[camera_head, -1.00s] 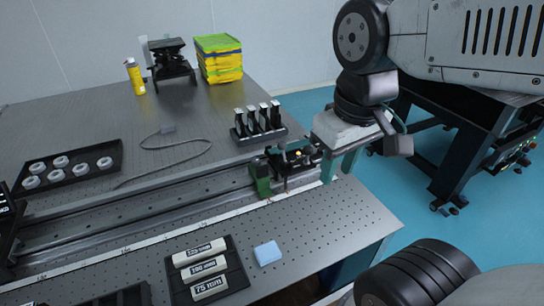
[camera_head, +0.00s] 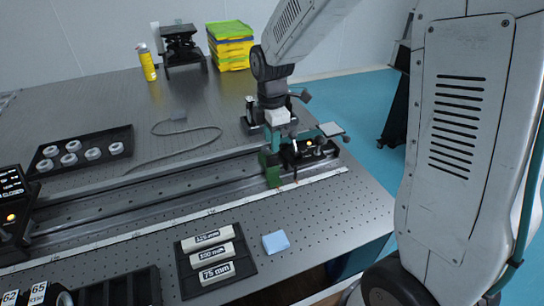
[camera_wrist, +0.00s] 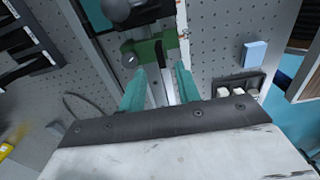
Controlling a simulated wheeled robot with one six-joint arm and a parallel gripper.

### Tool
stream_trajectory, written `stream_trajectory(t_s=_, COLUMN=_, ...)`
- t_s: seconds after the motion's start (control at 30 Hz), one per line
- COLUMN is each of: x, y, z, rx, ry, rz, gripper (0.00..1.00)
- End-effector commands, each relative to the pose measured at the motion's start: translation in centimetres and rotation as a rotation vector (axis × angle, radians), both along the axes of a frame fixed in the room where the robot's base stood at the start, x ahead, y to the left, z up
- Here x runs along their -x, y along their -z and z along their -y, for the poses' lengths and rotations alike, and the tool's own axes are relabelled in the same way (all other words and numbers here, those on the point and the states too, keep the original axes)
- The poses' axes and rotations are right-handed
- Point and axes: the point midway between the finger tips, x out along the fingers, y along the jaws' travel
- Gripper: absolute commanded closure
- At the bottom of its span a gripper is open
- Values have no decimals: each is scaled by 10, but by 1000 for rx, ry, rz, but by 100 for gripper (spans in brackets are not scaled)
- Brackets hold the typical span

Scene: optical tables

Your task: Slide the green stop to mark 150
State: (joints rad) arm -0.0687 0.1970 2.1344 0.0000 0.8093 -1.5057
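The green stop (camera_head: 271,168) sits on the long metal rail (camera_head: 130,200), near the rail's right end. A white scale strip (camera_head: 215,212) runs along the rail's front side; its marks are too small to read. My gripper (camera_wrist: 160,68) is above the rail at the stop. In the wrist view its two teal fingers are apart, with the green stop (camera_wrist: 152,48) just beyond the fingertips. I see nothing held between them. Whether a finger touches the stop, I cannot tell.
A dark unit (camera_head: 318,150) with a small light sits right of the stop. In front are a tray of labelled blocks (camera_head: 250,283) and a light blue block (camera_head: 275,242). A tray of white rings (camera_head: 122,136) and a cable (camera_head: 205,128) lie behind. The rail left of the stop looks clear.

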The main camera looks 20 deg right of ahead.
Motion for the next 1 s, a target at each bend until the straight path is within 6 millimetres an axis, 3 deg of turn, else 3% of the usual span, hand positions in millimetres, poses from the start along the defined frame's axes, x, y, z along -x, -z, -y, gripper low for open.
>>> stream_trajectory(t_s=0.2, x=2, y=36, z=0, rx=0, ry=2, rz=-6, gripper=67)
stream_trajectory(t_s=0.4, x=1, y=60, z=0, rx=0, ry=3, rz=-3, gripper=67)
stream_trajectory(t_s=0.77, x=1, y=67, z=0, rx=0, ry=3, rz=-1, gripper=67)
stream_trajectory(t_s=0.9, x=1, y=67, z=0, rx=0, ry=3, rz=-1, gripper=100)
stream_trajectory(t_s=1.0, x=1, y=66, z=0, rx=0, ry=3, rz=-1, gripper=100)
